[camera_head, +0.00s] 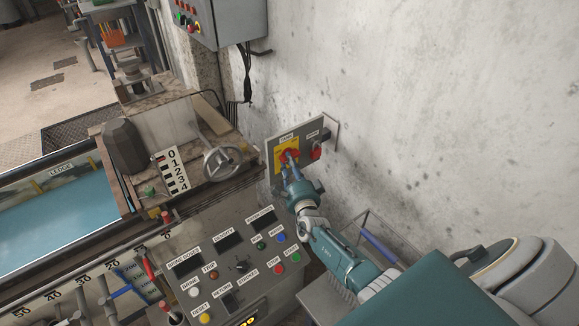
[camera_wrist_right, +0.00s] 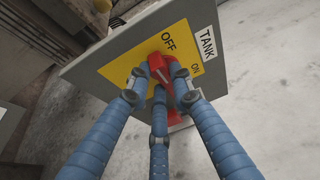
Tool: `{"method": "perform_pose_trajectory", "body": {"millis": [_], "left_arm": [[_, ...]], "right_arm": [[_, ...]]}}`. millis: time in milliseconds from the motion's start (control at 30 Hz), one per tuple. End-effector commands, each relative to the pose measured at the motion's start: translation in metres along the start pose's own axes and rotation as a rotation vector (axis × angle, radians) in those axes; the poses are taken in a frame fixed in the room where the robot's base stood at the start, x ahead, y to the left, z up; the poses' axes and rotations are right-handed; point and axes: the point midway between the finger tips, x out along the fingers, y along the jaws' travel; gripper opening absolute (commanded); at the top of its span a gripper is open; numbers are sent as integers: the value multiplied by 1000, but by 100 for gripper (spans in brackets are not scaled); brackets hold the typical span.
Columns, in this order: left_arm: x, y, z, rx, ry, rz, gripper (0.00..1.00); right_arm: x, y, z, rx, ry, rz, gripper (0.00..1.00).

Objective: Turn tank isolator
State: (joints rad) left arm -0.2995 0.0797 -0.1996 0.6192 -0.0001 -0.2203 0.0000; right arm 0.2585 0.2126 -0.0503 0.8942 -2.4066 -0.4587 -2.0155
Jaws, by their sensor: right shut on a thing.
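The tank isolator is a red handle on a yellow plate, set on a grey panel on the concrete wall. In the head view the red handle (camera_head: 288,155) shows at the middle, partly hidden by my right gripper (camera_head: 290,161). In the right wrist view the handle (camera_wrist_right: 161,68) sits between the blue fingers of my right gripper (camera_wrist_right: 163,82), which are shut on it. The yellow plate (camera_wrist_right: 125,70) reads OFF and ON, with a TANK label (camera_wrist_right: 207,44) beside it. My left gripper is not in view.
A second red switch (camera_head: 316,151) is on the same grey panel (camera_head: 325,130). A control console (camera_head: 215,265) with buttons stands below left. A handwheel (camera_head: 223,162) and a blue-water tank (camera_head: 60,225) are at left. A grey control box (camera_head: 228,20) hangs above.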

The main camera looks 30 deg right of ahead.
Motion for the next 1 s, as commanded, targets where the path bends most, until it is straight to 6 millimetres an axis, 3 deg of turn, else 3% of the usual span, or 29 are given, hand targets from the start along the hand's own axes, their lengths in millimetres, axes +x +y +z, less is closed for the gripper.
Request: {"method": "perform_pose_trajectory", "body": {"millis": [533, 567, 600, 1000], "left_arm": [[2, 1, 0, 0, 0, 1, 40], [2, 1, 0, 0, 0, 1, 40], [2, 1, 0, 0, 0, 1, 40], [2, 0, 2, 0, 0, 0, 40]], "right_arm": [[0, 1, 1, -25, -3, -6, 0], [0, 1, 1, -25, -3, -6, 27], [0, 1, 1, -25, -3, -6, 30], [-9, 3, 1, -22, -3, -5, 30]]}}
